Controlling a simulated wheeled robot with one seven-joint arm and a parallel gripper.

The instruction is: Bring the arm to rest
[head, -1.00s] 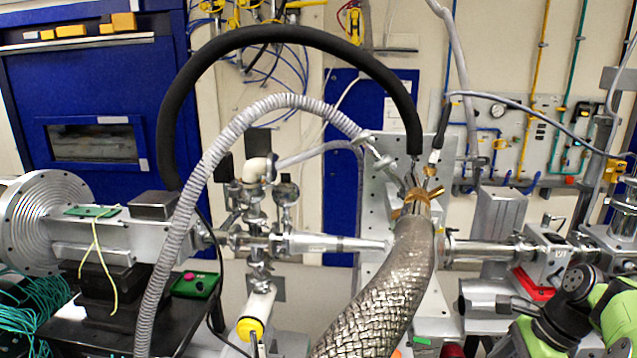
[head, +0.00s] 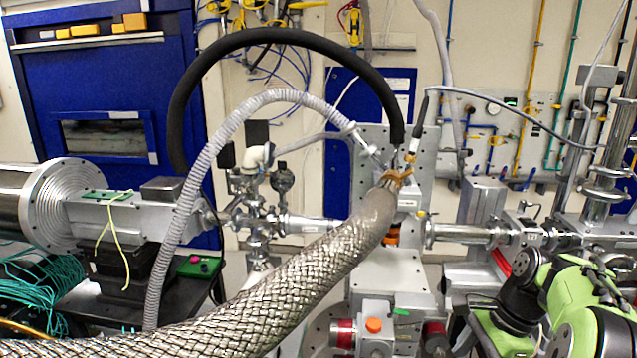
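Green and dark grey jointed arm links (head: 575,300), which look like mine, fill the lower right corner of the head view. They are bent, in front of the beamline hardware on the right. No gripper fingers can be made out, so I cannot see whether the gripper is open or holds anything. Whether the links touch the hardware behind them cannot be told.
A thick braided metal hose (head: 290,290) crosses the foreground to the central metal stand (head: 430,165). A black hose (head: 280,36) and a grey corrugated hose (head: 205,165) arch above. A round flange (head: 80,212) stands at left, a blue cabinet (head: 60,90) behind.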

